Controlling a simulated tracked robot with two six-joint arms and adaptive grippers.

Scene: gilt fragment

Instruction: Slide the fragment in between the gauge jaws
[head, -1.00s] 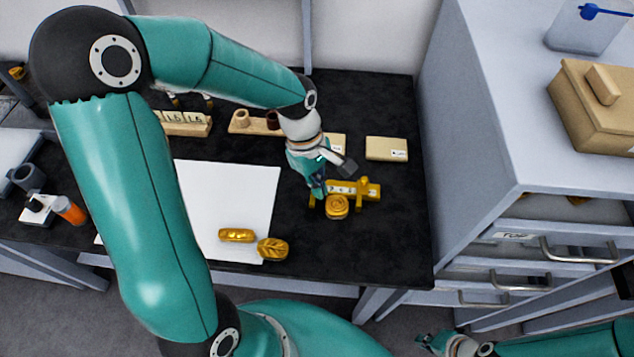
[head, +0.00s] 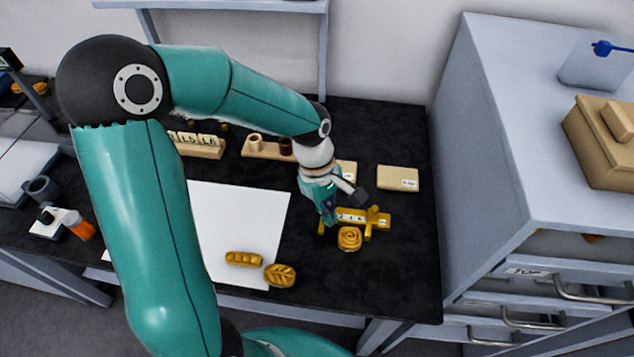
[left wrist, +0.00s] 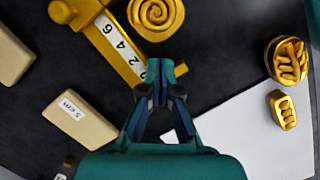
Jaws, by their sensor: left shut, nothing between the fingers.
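The gilt fragment with a spiral face (head: 349,238) lies on the dark bench just in front of the gold gauge (head: 378,221). In the head view it sits sideways between the gauge's two jaws; how deep it is between them I cannot tell. In the left wrist view the fragment (left wrist: 155,14) shows at the top edge, beside the gauge's numbered white scale (left wrist: 121,45). My left gripper (left wrist: 164,70) is shut and empty, its tips over the scale's near end. The gripper partly hides the gauge's left end in the head view. My right gripper is not in view.
Two other gilt pieces, an oblong one (head: 244,259) and a leaf-patterned one (head: 280,275), lie at the white sheet's (head: 258,212) front edge. A tan block (head: 398,178) lies behind the gauge. A grey cabinet (head: 500,150) bounds the bench at right.

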